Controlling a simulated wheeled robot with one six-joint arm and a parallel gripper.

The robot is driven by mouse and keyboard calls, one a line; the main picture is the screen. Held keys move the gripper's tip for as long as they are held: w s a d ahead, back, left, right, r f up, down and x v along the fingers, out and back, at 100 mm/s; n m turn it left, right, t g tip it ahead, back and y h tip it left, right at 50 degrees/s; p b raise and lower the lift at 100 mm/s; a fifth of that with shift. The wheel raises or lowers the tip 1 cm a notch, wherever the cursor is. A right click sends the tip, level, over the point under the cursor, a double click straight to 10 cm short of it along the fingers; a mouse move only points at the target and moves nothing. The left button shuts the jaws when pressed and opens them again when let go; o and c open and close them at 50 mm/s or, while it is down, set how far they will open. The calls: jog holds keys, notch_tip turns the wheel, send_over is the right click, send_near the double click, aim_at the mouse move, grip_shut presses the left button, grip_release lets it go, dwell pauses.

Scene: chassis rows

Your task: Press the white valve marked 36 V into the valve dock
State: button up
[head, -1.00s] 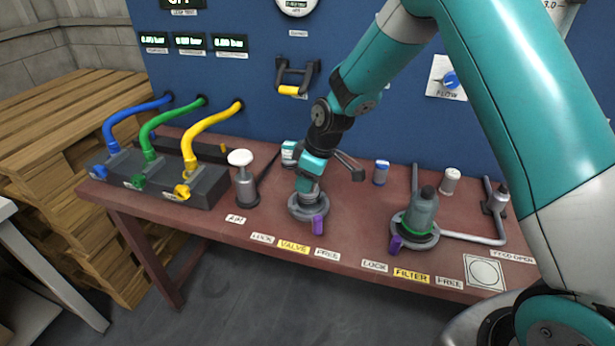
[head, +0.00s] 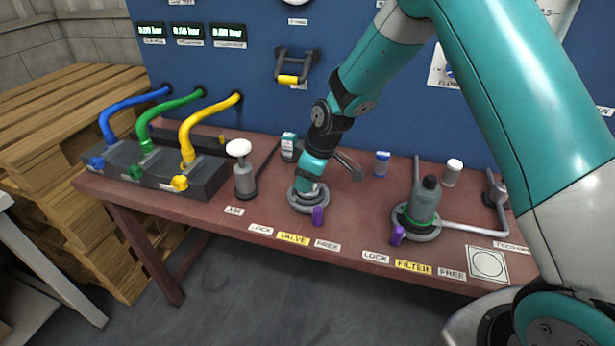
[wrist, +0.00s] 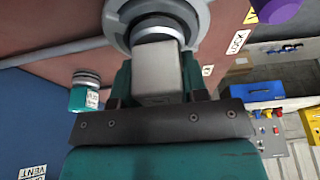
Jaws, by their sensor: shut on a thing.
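My gripper (wrist: 158,88) is shut on a pale grey-white valve (wrist: 157,68) with a blocky body. Its marking does not show. In the wrist view the valve's round metal end is at the middle of the dock's grey ring (wrist: 117,22). I cannot tell how deep it sits. In the head view my gripper (head: 309,184) points down over the valve dock (head: 297,203), at the bench front behind the VALVE label. The dock's purple lever (head: 318,215) stands at its front right, between LOCK and FREE; it also shows in the wrist view (wrist: 282,10).
A second valve with a teal label (head: 288,146) stands behind the dock. A white-knobbed air plunger (head: 240,165) is to its left. The filter dock (head: 412,230) with its filter and the blue-banded cylinder (head: 381,163) are to the right. The blue panel (head: 240,75) closes the back.

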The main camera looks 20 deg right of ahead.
jog(key=shift+f, duration=0.3)
jog(key=o, duration=1.2)
jog(key=shift+r, duration=0.1)
jog(key=v, duration=1.7)
jog(key=shift+b, duration=0.4)
jog(key=shift+s+r, duration=0.1)
jog(key=shift+r, duration=0.05)
